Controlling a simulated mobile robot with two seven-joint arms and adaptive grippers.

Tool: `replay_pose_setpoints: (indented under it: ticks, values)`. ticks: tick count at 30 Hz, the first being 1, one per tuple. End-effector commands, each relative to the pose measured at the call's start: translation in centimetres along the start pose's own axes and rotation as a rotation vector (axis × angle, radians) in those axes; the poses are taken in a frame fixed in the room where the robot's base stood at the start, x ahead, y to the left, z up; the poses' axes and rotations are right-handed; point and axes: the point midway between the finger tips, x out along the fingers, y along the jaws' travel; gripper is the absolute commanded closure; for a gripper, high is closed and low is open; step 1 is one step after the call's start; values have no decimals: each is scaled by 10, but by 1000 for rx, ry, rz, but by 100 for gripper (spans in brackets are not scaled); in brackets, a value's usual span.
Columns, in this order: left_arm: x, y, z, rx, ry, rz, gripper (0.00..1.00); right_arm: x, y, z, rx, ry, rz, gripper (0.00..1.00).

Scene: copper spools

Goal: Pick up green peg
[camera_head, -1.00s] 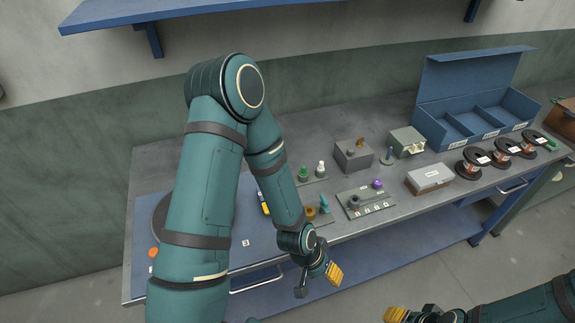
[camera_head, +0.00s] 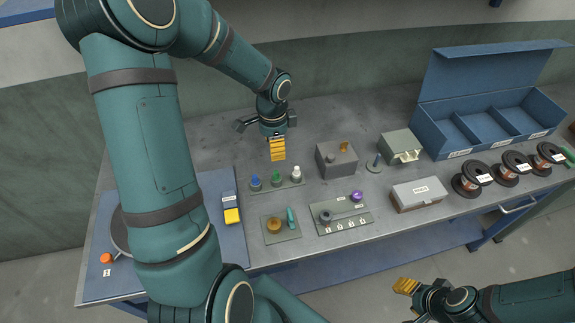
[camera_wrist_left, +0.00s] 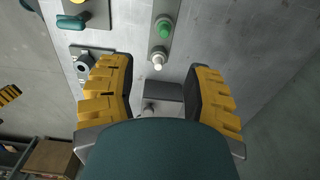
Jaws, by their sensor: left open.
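The green peg (camera_head: 276,177) stands between a blue peg (camera_head: 255,183) and a white peg (camera_head: 296,173) on a small grey plate (camera_head: 291,186) on the bench. It also shows in the left wrist view (camera_wrist_left: 164,27), with the white peg (camera_wrist_left: 158,61) nearer the fingers. My left gripper (camera_head: 277,149) points down, behind and above the peg row, empty and apart from the pegs. Its yellow fingers are spread in the left wrist view (camera_wrist_left: 161,95). My right gripper (camera_head: 406,287) is in front of the bench; its finger gap is not clear.
A grey metal box (camera_head: 337,160) stands right of the pegs. In front are a plate with a brass part (camera_head: 274,225) and teal piece (camera_head: 291,218), and a plate with a purple knob (camera_head: 356,196). Copper spools (camera_head: 472,178) and a blue bin (camera_head: 437,143) are at right.

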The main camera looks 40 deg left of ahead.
Motion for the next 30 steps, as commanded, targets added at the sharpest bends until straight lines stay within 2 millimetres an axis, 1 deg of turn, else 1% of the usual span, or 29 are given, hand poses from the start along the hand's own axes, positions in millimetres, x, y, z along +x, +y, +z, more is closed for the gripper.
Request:
replay_pose_setpoints:
  ticks: [2,5,9,13,16,23,30]
  values:
    - [5,0,0,0,-2,2,50,1,0,0,0,-1,0,53]
    - [19,1,0,-1,-2,5,50,3,1,1,0,-1,1,53]
    - [47,1,0,0,-2,5,50,7,2,1,0,-1,1,53]
    - [70,1,0,-1,-2,5,50,10,3,1,0,-1,2,53]
    - [80,0,0,0,0,3,50,11,4,1,0,0,2,53]
    - [95,-1,0,-3,0,3,50,12,4,2,0,0,3,53]
    - [129,-6,0,-1,-1,4,50,15,5,2,0,0,3,53]
